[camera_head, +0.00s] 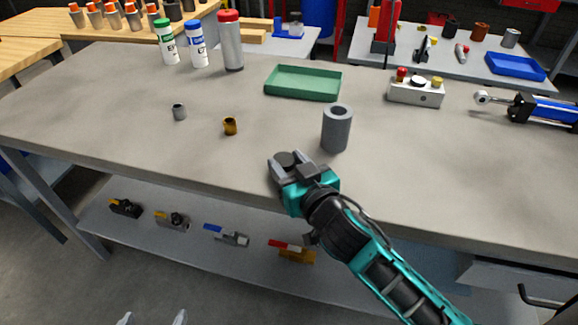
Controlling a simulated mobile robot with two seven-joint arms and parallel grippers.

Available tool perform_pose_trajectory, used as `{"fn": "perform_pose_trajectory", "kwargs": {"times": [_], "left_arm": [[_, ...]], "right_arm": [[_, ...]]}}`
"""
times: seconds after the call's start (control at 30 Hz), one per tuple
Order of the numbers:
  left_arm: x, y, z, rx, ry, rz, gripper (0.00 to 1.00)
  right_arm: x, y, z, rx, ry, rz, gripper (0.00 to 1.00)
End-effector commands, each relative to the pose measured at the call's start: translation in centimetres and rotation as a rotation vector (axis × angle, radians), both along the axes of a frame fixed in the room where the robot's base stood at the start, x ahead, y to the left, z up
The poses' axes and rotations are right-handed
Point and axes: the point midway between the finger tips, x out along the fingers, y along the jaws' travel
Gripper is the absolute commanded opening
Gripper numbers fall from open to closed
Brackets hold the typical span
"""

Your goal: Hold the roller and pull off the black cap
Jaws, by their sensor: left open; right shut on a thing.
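The grey roller (337,130) stands upright on the grey workbench (200,160), with a dark hole in its top. My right gripper (287,163) is at the bench's front edge, to the left of and nearer than the roller, and apart from it. It is shut on a small dark round piece, which looks like the black cap (286,158); the fingers partly hide it. Only the fingertips of my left gripper (152,319) show at the bottom edge, spread apart and empty, below and in front of the bench.
A grey bushing (179,112) and a bronze bushing (230,126) stand left of the roller. A green tray (303,83) and bottles (198,45) are behind. Bench space around the roller is clear.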

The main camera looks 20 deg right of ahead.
Motion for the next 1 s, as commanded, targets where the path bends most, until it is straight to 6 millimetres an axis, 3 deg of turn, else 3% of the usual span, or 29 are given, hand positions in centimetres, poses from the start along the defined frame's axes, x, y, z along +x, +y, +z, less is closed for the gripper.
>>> {"fn": "perform_pose_trajectory", "kwargs": {"times": [0.27, 0.3, 0.53, 0.87, 1.0], "left_arm": [[0.1, -0.1, -0.1, -0.001, -0.004, -0.001, 0.97], [0.1, -0.1, 0.0, -0.001, -0.003, -0.001, 0.97], [0.1, -0.1, 0.1, -0.002, -0.003, -0.002, 0.97], [0.0, -0.1, 0.5, 0.0, -0.003, -0.001, 0.97], [0.0, 0.0, 0.2, 0.001, -0.003, -0.001, 0.97]], "right_arm": [[0.0, 0.0, -0.3, 0.001, 0.0, -0.001, 0.09], [0.0, 0.0, -0.2, 0.0, -0.001, -0.001, 0.49], [0.0, 0.0, -0.1, 0.0, -0.001, 0.0, 0.71], [0.0, 0.0, 0.5, -0.001, -0.002, 0.0, 0.71], [-1.6, -0.2, 0.3, 0.001, 0.001, 0.0, 0.71]]}}
